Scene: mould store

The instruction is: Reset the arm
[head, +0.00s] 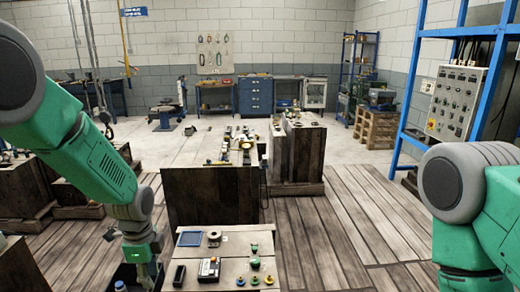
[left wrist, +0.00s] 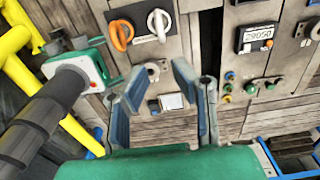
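My left arm (head: 100,170) is green and grey and comes in from the left in the head view, bent downward. My left gripper (head: 135,277) is dark and hangs at the lower edge of that view, left of the near wooden stand. In the left wrist view the left gripper (left wrist: 148,85) has its two blue-grey fingers spread apart, with nothing between them. My right arm (head: 470,190) shows at the right edge of the head view. Its gripper is out of view.
A blue frame with a control panel (head: 456,102) is at right. The plank floor (head: 340,225) right of centre is clear.

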